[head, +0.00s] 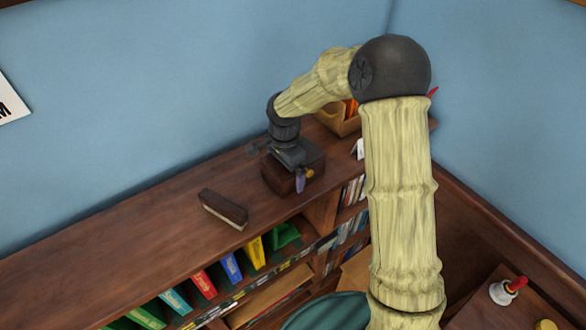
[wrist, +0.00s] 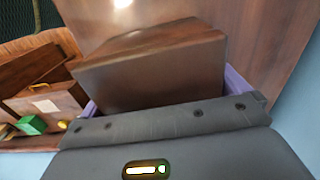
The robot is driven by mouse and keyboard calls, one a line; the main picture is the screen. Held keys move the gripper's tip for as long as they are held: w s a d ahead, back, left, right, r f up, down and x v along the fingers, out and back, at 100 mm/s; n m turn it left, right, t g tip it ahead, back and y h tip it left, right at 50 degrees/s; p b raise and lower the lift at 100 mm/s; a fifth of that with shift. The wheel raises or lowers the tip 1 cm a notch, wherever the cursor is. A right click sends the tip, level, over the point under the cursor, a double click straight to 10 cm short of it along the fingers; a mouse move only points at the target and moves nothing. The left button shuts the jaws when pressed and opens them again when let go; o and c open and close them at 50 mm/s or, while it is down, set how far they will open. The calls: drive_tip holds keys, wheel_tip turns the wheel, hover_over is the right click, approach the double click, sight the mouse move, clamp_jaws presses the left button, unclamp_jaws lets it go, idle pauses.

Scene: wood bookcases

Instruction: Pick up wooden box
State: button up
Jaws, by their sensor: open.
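The wooden box (head: 275,177) is a dark brown block on top of the bookcase. In the wrist view the box (wrist: 155,68) fills the upper middle, right in front of my gripper (wrist: 164,95). My gripper (head: 290,170) is at the box in the head view, pointing down over it. Its jaws are open, with a purple finger on each side of the box in the wrist view. In the head view one purple finger shows against the box's near side; the other is hidden. I cannot tell whether the fingers touch the box.
A dark eraser-like block (head: 223,208) lies on the bookcase top (head: 130,235) to the left. An orange-brown container (head: 338,120) stands behind, near the corner. Shelves below hold colored binders (head: 205,285). A bell with a red handle (head: 508,290) sits lower right. A blue wall (head: 150,90) runs behind.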

drive_tip(key=shift+c, duration=0.2)
drive_tip(key=c, duration=1)
drive_tip(key=shift+r, duration=0.1)
drive_tip(key=shift+c, duration=0.2)
wheel_tip(320, 180, up, 10)
drive_tip(key=b, duration=0.3)
